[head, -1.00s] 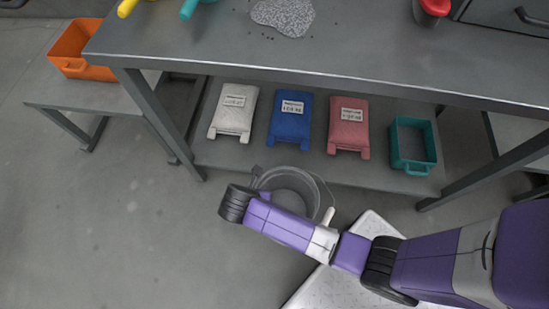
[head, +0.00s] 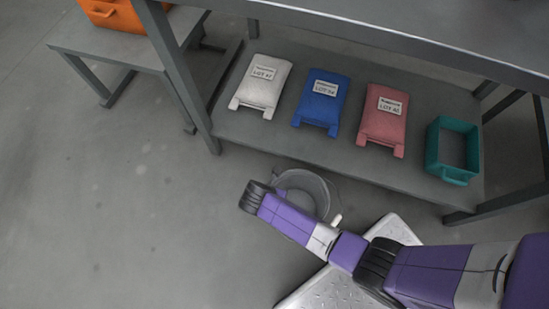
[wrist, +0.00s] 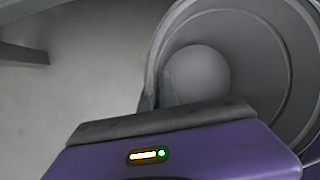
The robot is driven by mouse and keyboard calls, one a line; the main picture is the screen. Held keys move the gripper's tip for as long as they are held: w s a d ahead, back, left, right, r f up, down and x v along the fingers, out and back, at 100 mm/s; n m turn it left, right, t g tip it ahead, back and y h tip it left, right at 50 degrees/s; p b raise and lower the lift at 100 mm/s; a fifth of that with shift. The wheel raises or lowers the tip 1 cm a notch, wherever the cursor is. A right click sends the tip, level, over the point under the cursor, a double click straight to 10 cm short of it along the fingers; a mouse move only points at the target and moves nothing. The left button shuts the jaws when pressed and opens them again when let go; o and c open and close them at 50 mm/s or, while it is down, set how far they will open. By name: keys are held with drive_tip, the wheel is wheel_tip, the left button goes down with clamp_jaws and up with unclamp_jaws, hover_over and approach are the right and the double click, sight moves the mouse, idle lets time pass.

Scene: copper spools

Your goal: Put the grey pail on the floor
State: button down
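The grey pail (head: 318,190) is below the front edge of the bench's lower shelf in the head view, partly hidden behind my purple arm. Its open mouth faces up. In the wrist view the pail (wrist: 285,50) fills the upper right, very close, with its round inside showing. My gripper (head: 276,190) is at the pail's left rim. Its fingers are mostly hidden, but the pail keeps its place against the arm, so it appears shut on the rim. I cannot tell the gap between the pail's bottom and the floor (head: 130,220).
The lower shelf (head: 245,130) holds white (head: 262,85), blue (head: 321,100) and red (head: 382,115) lot packs and a teal bin (head: 453,150). An orange bin (head: 115,15) stands on a side table (head: 80,40). The floor at left is clear.

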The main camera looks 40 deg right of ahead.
wheel_tip(320, 180, down, 3)
drive_tip(key=shift+r+b, duration=0.15)
drive_tip(key=shift+b, duration=0.4)
drive_tip(key=shift+r, duration=0.1)
drive_tip(key=c, duration=1.6)
unclamp_jaws()
drive_tip(key=p+v, duration=0.7)
drive_tip(key=v, duration=0.5)
